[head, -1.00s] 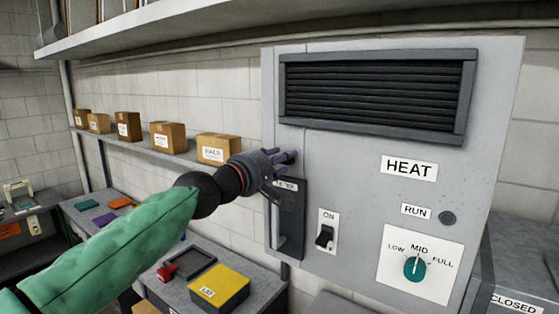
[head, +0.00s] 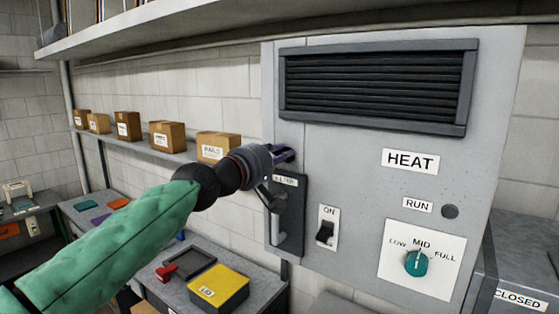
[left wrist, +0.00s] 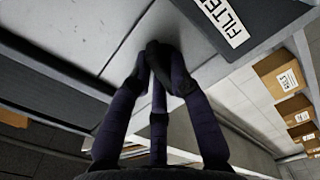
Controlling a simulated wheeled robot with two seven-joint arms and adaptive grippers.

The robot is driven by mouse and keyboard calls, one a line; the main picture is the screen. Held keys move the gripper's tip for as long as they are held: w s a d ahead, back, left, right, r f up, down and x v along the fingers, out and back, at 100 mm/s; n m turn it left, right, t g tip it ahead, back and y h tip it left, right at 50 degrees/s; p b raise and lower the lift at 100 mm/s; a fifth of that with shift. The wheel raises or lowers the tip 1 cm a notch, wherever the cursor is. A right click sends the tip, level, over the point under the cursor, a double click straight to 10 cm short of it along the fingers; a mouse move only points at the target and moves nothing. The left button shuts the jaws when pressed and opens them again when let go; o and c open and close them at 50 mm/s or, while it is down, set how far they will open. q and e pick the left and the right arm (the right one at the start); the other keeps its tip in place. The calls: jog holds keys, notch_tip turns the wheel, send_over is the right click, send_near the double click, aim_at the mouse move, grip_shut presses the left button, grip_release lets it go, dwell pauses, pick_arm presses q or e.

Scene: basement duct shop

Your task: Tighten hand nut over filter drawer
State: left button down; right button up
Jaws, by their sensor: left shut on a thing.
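The filter drawer (head: 288,232) is a dark upright panel with a handle, low on the left of the grey heater cabinet. Its FILTER label is partly covered by my gripper in the head view and shows in the left wrist view (left wrist: 226,20). My left gripper (head: 287,153) is against the cabinet face just above the drawer. In the left wrist view, its fingers (left wrist: 158,62) close together on a small dark piece, seemingly the hand nut (left wrist: 154,48). The fingers hide most of the nut, so its tightness cannot be told. My right gripper is out of view.
The cabinet carries a louvred vent (head: 375,90), an ON switch (head: 326,234) and a teal dial (head: 416,263). Boxes (head: 168,136) line a wall shelf at left. A bench below holds a yellow box (head: 218,287) and a dark tray (head: 190,270).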

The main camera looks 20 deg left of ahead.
pick_arm(q)
jog(key=m+b, duration=0.1)
jog(key=m, duration=0.1)
jog(key=m+b, duration=0.1)
jog(key=shift+f+m, duration=0.2)
jog(key=shift+m, duration=0.2)
jog(key=m+b, duration=0.2)
jog(key=m, duration=0.1)
jog(key=shift+d+m, duration=0.1)
jog(key=shift+m, duration=0.2)
jog(key=m+b, duration=0.1)
jog(key=m, duration=0.1)
jog(key=shift+f+m+b, duration=0.1)
jog(key=shift+m+b, duration=0.2)
jog(key=shift+b, duration=0.1)
jog(key=shift+m+b, duration=0.8)
jog(key=shift+m, duration=1.1)
jog(key=c, duration=1.1)
grip_release()
jog(key=shift+c, duration=0.2)
